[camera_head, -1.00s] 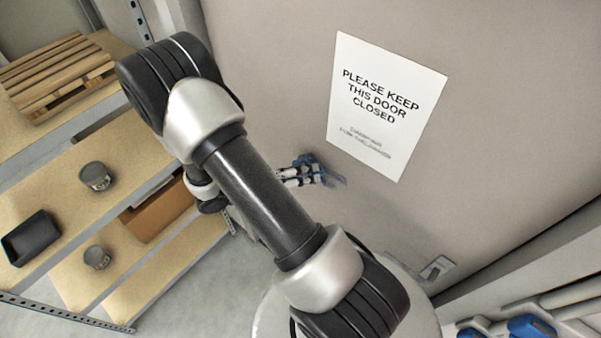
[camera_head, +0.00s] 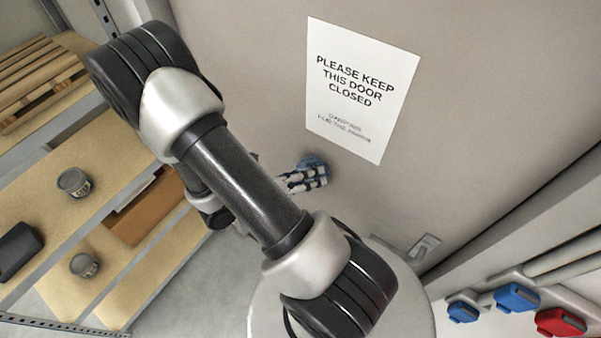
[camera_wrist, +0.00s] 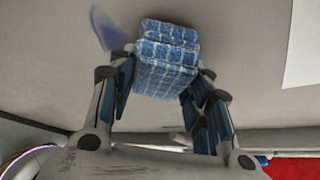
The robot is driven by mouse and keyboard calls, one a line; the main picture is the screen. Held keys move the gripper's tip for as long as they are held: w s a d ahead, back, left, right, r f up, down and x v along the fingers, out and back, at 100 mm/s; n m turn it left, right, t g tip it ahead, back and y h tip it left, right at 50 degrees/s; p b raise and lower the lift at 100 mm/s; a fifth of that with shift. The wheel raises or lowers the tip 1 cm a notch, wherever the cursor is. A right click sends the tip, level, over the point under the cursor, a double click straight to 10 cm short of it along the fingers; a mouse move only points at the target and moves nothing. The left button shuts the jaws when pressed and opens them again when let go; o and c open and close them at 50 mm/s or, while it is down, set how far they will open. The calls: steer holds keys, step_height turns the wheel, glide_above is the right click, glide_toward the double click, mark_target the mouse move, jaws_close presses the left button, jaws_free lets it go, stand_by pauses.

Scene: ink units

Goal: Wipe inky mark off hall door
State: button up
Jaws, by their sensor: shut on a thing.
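My gripper (camera_head: 306,179) is shut on a blue checked cloth pad (camera_wrist: 168,62), which sits between its two fingertips in the wrist view. The pad also shows as a small blue patch in the head view (camera_head: 314,163), at or very near the hall door (camera_head: 450,130). I cannot tell whether it touches. A faint bluish ink mark (camera_wrist: 108,30) shows on the door just left of the pad in the wrist view. In the head view the mark is not visible, and my gripper and pad cover that area.
A white paper sign (camera_head: 360,90) hangs on the door above right of my gripper. A metal door handle (camera_head: 424,246) is lower right. Shelves with a pallet (camera_head: 35,82), tins (camera_head: 74,182) and a brown box (camera_head: 145,207) stand left. Blue and red fittings (camera_head: 518,297) are lower right.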

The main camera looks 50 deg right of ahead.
steer(key=shift+s+d+b, duration=0.1)
steer(key=shift+s+b, duration=0.3)
steer(key=shift+s, duration=1.8)
steer(key=a+p, duration=0.1)
steer(key=a, duration=0.5)
steer(key=shift+s, duration=0.2)
steer(key=a, duration=0.3)
steer(key=shift+s+p, duration=0.1)
steer(key=shift+p, duration=0.3)
